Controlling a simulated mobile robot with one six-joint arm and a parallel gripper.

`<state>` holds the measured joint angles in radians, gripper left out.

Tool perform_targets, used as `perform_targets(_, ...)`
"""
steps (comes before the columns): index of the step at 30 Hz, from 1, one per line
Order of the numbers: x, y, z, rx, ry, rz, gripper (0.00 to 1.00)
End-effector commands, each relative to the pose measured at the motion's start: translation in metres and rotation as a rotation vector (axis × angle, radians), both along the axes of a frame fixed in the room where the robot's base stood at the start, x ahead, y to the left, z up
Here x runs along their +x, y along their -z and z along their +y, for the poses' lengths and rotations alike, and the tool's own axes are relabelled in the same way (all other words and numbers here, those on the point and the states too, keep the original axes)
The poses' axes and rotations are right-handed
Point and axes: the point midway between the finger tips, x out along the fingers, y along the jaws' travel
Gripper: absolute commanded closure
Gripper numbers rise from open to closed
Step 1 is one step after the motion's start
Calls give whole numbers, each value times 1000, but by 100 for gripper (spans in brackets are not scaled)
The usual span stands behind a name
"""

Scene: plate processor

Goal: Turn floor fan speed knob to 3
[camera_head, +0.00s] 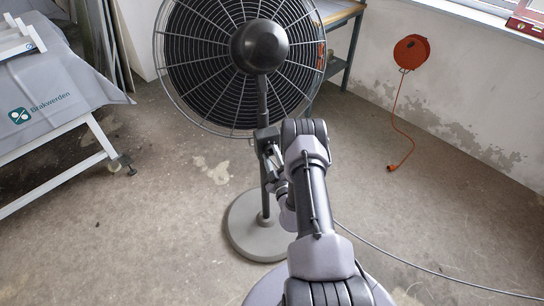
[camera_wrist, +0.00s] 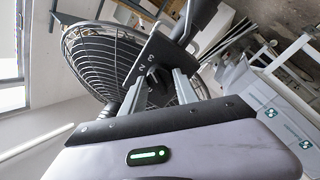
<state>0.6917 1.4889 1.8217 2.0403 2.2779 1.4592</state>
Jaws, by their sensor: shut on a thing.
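The floor fan (camera_head: 215,60) stands upright on a round grey base (camera_head: 255,235), its caged head toward the top of the head view. Its dark control box is on the pole below the head, partly hidden by my arm. In the wrist view the fan cage (camera_wrist: 95,60) is at left and the dark control panel (camera_wrist: 165,50) with white number marks is in the middle. The dark speed knob (camera_wrist: 156,75) sits between my two grey fingers. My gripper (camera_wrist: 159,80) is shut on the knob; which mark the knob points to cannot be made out.
A table with a grey cover (camera_head: 60,90) stands at the left. A workbench (camera_head: 340,15) is behind the fan. An orange cable reel (camera_head: 411,52) hangs on the right wall. A grey cable (camera_head: 420,280) runs across the floor at the right. Floor between is mostly clear.

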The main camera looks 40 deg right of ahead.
Motion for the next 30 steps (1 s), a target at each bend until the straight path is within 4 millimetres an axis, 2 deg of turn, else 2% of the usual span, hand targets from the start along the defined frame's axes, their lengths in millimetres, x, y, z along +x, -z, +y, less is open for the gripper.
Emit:
perform_targets(11,0,-1,0,3,0,-3,100)
perform_targets(12,0,-1,0,3,0,-3,60)
perform_targets(15,0,-1,0,3,0,-3,42)
perform_targets(25,-2,0,1,3,0,-1,42)
perform_targets(28,-12,0,5,5,0,1,42)
perform_targets(30,-27,0,12,7,2,1,42)
